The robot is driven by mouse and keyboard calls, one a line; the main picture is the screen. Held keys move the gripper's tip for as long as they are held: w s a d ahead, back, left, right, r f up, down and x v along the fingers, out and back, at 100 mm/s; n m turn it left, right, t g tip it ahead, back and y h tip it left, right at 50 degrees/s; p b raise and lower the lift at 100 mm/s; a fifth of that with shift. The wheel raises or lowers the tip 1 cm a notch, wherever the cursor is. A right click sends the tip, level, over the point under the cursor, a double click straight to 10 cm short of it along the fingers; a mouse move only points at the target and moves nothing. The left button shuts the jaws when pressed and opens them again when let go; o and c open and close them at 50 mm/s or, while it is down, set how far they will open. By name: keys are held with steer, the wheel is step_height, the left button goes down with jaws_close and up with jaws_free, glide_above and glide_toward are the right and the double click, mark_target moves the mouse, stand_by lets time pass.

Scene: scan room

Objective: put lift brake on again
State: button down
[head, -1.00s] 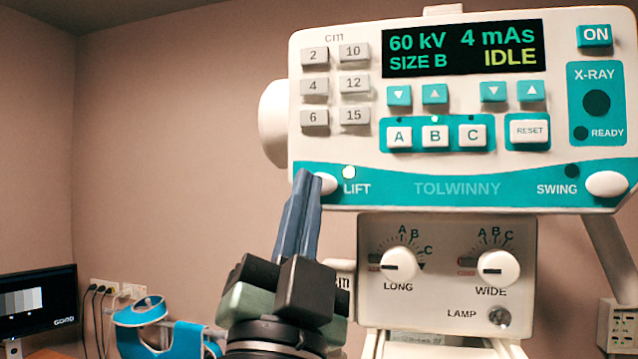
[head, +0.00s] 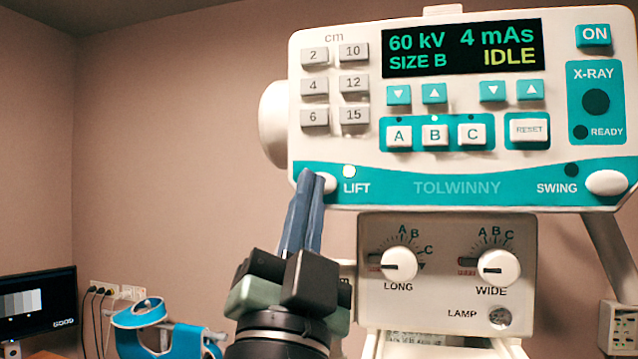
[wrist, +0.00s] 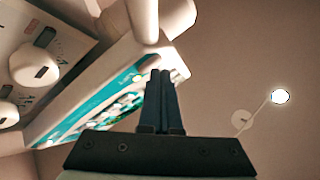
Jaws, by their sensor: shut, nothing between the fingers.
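The LIFT button (head: 329,183) is a white oval at the left end of the teal strip on the control panel (head: 420,186). The lamp above the LIFT label (head: 349,171) is lit white; the SWING lamp (head: 572,170) is dark. My gripper (head: 312,175) is shut and empty, its blue fingers pointing up with the tips in front of the LIFT button, hiding its left part. I cannot tell whether the tips touch it. In the wrist view my fingertips (wrist: 160,75) lie against the panel's lower corner, and the button is not clearly visible.
The display (head: 460,48) reads 60 kV, 4 mAs, SIZE B, IDLE. The SWING button (head: 607,183) is at the right. Below hangs a box with LONG (head: 399,265) and WIDE (head: 498,267) knobs. A monitor (head: 38,308) and a teal-and-white device (head: 165,330) stand lower left.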

steer(key=shift+w+d, duration=0.1)
steer(key=shift+w, duration=0.1)
steer(key=shift+s, duration=0.2)
stand_by(0.4)
steer(key=shift+s+a+b, duration=0.3)
steer(key=shift+s+b, duration=0.05)
steer(key=shift+s, duration=0.25)
steer(key=s, duration=0.1)
steer(key=s+a, duration=0.1)
steer(key=s, duration=0.1)
steer(key=s+b, duration=0.1)
steer(key=shift+s+a, duration=0.25)
steer(key=shift+s, duration=0.1)
steer(key=shift+f, duration=0.1)
stand_by(0.6)
steer(key=s+f+n+y+b, duration=0.2)
steer(key=s+n+y, duration=0.3)
steer(key=n, duration=0.4)
steer(key=shift+s+d+f+n+t+y, duration=0.15)
steer(key=shift+d+f+n+t+y, duration=0.2)
steer(key=shift+f, duration=0.3)
